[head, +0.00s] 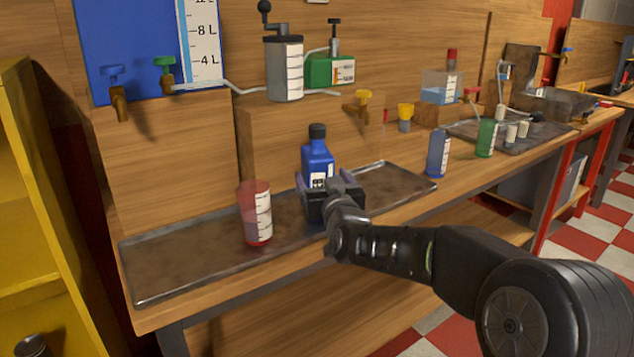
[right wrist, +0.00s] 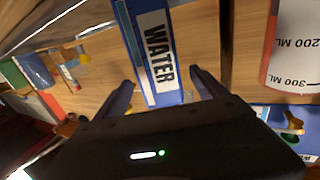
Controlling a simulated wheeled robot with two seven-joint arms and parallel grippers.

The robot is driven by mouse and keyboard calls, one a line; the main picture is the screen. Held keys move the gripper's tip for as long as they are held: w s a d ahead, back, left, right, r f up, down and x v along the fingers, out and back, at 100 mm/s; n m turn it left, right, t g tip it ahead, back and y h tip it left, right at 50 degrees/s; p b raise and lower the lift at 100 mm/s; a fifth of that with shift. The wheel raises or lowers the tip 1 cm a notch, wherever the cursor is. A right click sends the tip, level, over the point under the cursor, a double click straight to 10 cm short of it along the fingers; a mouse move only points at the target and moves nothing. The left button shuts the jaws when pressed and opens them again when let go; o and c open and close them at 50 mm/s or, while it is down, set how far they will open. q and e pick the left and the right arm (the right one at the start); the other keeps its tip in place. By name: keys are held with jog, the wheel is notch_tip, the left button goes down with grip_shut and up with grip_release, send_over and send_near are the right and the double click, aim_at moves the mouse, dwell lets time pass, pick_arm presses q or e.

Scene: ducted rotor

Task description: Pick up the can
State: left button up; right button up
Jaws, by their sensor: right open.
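The can is a blue bottle with a black cap (head: 317,156), upright on the metal tray (head: 190,262) near its middle. In the right wrist view the can (right wrist: 125,20) shows a white label reading "WATER". My right gripper (head: 328,186) is at the can's lower front. Its fingers (right wrist: 163,85) are open, one on each side of the can. I cannot tell whether they touch it. The can's lower part is hidden behind the gripper in the head view. My left gripper is not in view.
A clear red measuring cup (head: 256,215) stands on the tray just left of the can. A blue cup (head: 438,154) and a green cup (head: 487,138) stand farther right. Brass taps, one with a yellow handle (head: 363,101), stick out behind. The tray's right part is clear.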

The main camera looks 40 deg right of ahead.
jog(key=shift+w+d, duration=0.15)
jog(key=shift+w, duration=0.1)
jog(key=shift+x, duration=2.6)
jog(key=shift+c, duration=0.4)
grip_shut()
jog(key=shift+r, duration=0.1)
